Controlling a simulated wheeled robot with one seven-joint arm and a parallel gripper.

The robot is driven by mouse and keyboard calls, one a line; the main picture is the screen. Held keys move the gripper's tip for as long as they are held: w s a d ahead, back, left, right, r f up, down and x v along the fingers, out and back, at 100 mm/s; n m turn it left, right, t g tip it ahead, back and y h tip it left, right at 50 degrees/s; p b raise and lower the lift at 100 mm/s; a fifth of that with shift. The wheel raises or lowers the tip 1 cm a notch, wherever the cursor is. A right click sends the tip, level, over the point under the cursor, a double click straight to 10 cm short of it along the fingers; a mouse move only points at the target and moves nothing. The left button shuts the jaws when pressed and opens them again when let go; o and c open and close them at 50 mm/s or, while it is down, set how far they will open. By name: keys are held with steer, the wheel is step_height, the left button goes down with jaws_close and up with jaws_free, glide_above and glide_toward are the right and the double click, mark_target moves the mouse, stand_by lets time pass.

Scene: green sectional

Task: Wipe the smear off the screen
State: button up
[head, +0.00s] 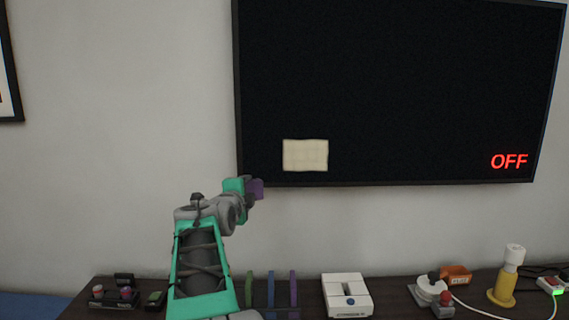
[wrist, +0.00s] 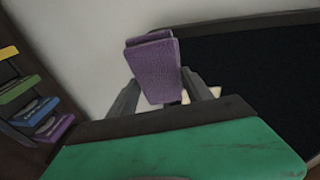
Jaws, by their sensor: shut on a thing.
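The screen (head: 400,90) is a large black panel on the wall, with red "OFF" lettering at its lower right. A pale cream rectangular smear (head: 305,155) is on its lower left part. My gripper (head: 250,189) is just outside the screen's lower left corner, to the left of and below the smear. In the wrist view the dark screen (wrist: 265,80) is at the right, and a small pale patch shows behind the fingers.
A dark shelf (head: 395,300) runs below the screen. On it are a white box (head: 347,295), a rack with green, blue and purple uprights (head: 271,291), a joystick (head: 431,291), an orange box (head: 456,275) and a yellow-and-white cylinder (head: 508,278). The wall between shelf and screen is clear.

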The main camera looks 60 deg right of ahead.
mark_target(289, 160)
steer(key=s+d+r+m+g+h+p, duration=0.1)
steer(key=s+d+r+m+g+h, duration=0.25)
steer(key=s+d+r, duration=0.45)
steer(key=shift+y, duration=0.45)
steer(key=d+p, duration=0.1)
steer(key=p, duration=0.1)
steer(key=w+d+f+p, duration=0.1)
steer(key=p, duration=0.1)
steer(key=d+f+p, duration=0.1)
steer(key=p, duration=0.1)
steer(key=shift+w+d, duration=0.25)
steer(key=shift+d, duration=0.05)
steer(key=shift+w+d+f, duration=0.1)
steer(key=shift+d+f, duration=0.05)
steer(key=shift+f, duration=0.05)
steer(key=shift+w+d, duration=0.45)
steer(key=shift+d, duration=0.4)
steer(key=shift+s, duration=0.1)
